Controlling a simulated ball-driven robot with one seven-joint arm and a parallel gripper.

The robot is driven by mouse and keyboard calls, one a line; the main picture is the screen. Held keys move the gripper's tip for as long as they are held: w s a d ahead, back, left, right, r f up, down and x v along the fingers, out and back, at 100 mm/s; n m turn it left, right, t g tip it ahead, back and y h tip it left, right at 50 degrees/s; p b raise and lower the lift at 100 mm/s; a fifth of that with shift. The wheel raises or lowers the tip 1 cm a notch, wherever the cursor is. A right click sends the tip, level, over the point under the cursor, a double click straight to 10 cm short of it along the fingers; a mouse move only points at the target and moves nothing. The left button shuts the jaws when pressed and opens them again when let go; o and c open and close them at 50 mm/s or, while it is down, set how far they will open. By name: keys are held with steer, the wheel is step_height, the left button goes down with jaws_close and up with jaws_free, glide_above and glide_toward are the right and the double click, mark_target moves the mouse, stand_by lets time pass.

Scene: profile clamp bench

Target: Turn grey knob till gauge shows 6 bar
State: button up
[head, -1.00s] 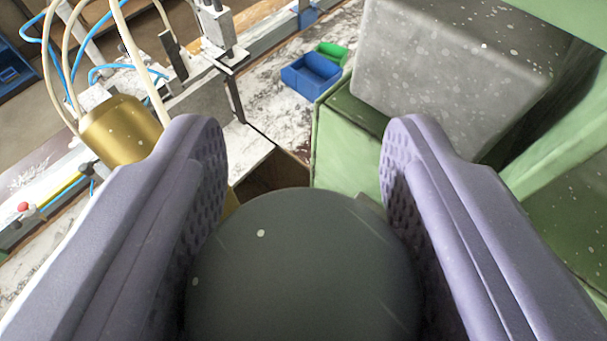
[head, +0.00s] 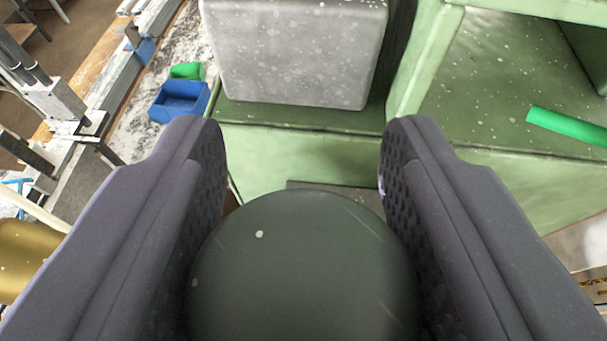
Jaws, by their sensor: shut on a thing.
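The grey knob (head: 305,265) is a dark, round-topped thing at the bottom middle of the head view, with a small pale spot and some light scratches. My gripper (head: 305,180) is shut on it, one purple-grey padded finger on each side. The fingertips reach past the knob's far edge. The knob's lower part and what it is mounted on are hidden. The gauge does not show in this view, so its reading cannot be seen.
A green frame (head: 290,155) with a speckled grey block (head: 295,50) stands just beyond the fingers. A blue bin (head: 180,101) and a green bin (head: 187,71) lie at upper left. A brass cylinder (head: 25,258) is at far left. A green bar (head: 566,126) lies at right.

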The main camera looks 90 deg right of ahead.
stand_by(0.4)
steer(key=o, duration=1)
steer(key=shift+a, duration=0.1)
steer(key=v, duration=0.7)
steer(key=shift+a+r, duration=0.1)
steer(key=shift+a, duration=0.3)
